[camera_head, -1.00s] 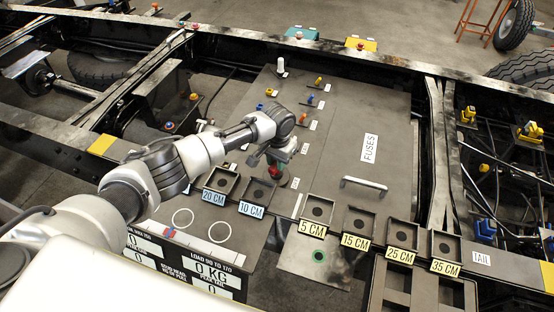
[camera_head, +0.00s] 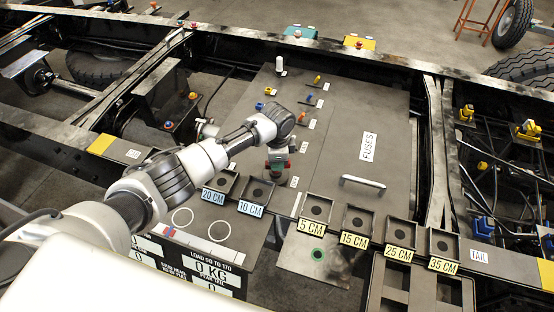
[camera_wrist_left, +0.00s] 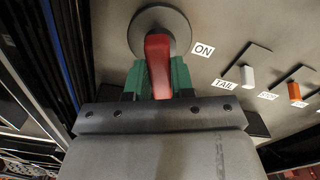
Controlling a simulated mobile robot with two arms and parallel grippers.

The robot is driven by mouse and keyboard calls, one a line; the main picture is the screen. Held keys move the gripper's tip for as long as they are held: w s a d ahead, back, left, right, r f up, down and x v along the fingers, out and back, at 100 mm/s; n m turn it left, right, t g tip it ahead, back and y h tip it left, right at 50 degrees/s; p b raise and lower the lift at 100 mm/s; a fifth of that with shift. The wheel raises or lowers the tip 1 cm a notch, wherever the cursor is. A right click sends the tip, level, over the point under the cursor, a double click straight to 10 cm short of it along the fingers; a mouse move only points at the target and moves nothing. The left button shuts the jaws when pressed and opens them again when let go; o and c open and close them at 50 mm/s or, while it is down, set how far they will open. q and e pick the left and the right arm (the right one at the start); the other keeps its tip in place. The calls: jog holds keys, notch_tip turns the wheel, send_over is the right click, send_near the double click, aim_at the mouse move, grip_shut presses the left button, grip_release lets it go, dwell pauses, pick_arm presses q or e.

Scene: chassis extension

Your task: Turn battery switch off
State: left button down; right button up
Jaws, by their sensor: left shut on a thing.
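The battery switch has a red handle (camera_wrist_left: 158,62) on a round grey disc (camera_wrist_left: 177,26), seen in the left wrist view. An "ON" label (camera_wrist_left: 203,50) is just right of the disc. My left gripper (camera_wrist_left: 158,80) is shut on the red handle, with its green fingers on both sides of it. In the head view my left gripper (camera_head: 278,163) points down at the grey panel, and it mostly hides the switch. The right gripper is not in view.
Small labelled toggles, including a white one by "TAIL" (camera_wrist_left: 247,76) and an orange one (camera_wrist_left: 294,91), sit to the right of the switch. A "FUSES" cover (camera_head: 368,147) with a metal handle (camera_head: 362,183) lies right of my gripper. Square holders (camera_head: 316,208) line the panel's front.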

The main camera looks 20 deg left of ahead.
pick_arm(q)
jog(key=shift+r+m, duration=0.1)
jog(key=shift+m, duration=2.2)
jog(key=c, duration=1)
grip_release()
jog(key=shift+s, duration=0.1)
jog(key=shift+o, duration=0.2)
notch_tip(320, 180, up, 11)
jog(key=b, duration=0.2)
